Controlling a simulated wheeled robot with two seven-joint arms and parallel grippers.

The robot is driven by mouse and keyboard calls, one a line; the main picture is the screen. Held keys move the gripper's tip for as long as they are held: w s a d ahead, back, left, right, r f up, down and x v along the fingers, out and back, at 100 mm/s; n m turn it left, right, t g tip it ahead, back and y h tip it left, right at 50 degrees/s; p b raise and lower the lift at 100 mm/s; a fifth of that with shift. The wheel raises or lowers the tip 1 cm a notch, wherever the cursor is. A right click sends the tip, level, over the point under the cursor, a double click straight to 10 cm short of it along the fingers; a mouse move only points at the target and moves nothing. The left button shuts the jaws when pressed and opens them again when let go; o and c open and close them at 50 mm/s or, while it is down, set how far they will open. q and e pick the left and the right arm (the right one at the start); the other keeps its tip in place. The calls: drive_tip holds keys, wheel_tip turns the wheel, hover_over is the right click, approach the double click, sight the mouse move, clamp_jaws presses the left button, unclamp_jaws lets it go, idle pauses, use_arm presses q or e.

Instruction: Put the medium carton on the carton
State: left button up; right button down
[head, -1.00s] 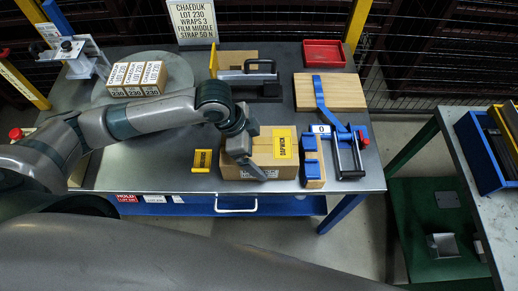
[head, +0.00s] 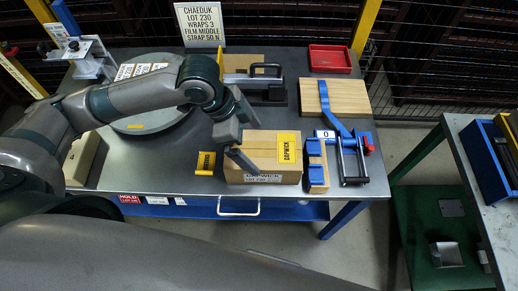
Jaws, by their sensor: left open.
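A tan carton (head: 262,167) with a yellow DAPWICK label lies near the front edge of the grey table. Another tan carton (head: 243,63) is at the back, partly hidden by a black-handled tool. A pale box (head: 82,158) at the left is partly covered by my arm. Small white-labelled cartons (head: 142,69) stand on the round turntable, partly hidden by my arm. I cannot tell by name which is the medium carton. My left gripper (head: 249,143) is open, its fingers over the left part of the DAPWICK carton; contact is unclear. My right gripper is out of view.
A yellow block (head: 206,163) lies left of the DAPWICK carton. A blue-and-wood piece (head: 316,165) and a blue strapping tool (head: 346,150) stand close to its right. A wooden board (head: 347,97) and red tray (head: 329,58) are at the back right. The turntable (head: 175,113) has free room at its front.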

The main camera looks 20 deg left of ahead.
use_arm(q)
drive_tip(key=v, duration=0.4)
drive_tip(key=shift+r, duration=0.15)
drive_tip(key=shift+s+a+r, duration=0.1)
drive_tip(key=shift+r, duration=0.1)
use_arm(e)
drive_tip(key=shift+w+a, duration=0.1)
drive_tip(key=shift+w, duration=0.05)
use_arm(q)
drive_tip(key=shift+r, duration=0.3)
drive_tip(key=v, duration=0.1)
drive_tip(key=p+v, duration=0.2)
drive_tip(key=shift+r, duration=0.4)
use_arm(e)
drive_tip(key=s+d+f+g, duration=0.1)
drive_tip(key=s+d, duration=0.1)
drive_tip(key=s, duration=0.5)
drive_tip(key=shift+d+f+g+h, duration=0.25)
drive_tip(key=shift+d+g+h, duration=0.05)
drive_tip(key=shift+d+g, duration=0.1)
use_arm(q)
drive_tip(key=shift+f, duration=0.1)
